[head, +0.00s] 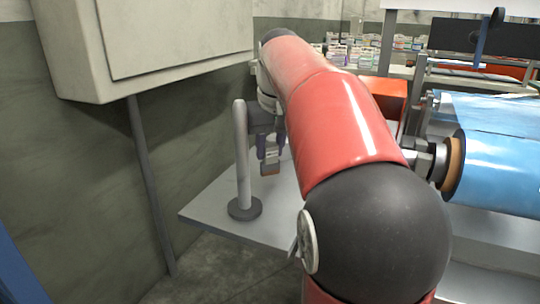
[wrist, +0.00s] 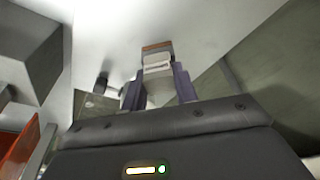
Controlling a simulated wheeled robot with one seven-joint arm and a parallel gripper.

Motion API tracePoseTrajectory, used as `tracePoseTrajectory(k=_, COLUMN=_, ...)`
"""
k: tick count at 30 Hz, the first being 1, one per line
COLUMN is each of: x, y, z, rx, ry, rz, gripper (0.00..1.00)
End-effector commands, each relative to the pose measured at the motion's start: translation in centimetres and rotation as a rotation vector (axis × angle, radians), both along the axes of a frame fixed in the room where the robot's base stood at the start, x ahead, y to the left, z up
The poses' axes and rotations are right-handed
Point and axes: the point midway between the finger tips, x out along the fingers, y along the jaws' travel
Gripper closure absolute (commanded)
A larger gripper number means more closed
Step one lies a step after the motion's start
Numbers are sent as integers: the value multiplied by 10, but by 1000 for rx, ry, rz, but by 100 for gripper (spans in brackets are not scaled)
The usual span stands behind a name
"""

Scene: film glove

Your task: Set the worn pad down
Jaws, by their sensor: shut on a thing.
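The worn pad is a small block with a brown face and a pale side. It shows below my gripper in the head view (head: 270,169), and between the fingertips in the wrist view (wrist: 157,61). My gripper (head: 268,153) points down over the light grey tabletop (head: 205,208) and is shut on the pad; its fingers also show in the wrist view (wrist: 157,80). I cannot tell how much gap there is between the pad and the tabletop. Part of my gripper is hidden behind the grey post in the head view.
A grey upright post (head: 243,160) with a round dark base stands on the tabletop, just left of my gripper. A blue film roll (head: 500,170) lies at the right. An orange-red box (head: 388,95) is behind my arm. A pale cabinet (head: 170,40) hangs at the upper left.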

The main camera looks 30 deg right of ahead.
Motion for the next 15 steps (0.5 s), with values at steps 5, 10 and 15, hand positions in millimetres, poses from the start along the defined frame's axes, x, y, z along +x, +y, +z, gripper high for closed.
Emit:
tracePoseTrajectory(k=5, x=0, y=0, z=-11, rx=0, ry=-2, rz=0, gripper=95)
tracePoseTrajectory(k=10, x=0, y=0, z=-11, rx=0, ry=-2, rz=0, gripper=95)
tracePoseTrajectory(k=15, x=0, y=0, z=-14, rx=0, ry=-1, rz=0, gripper=69)
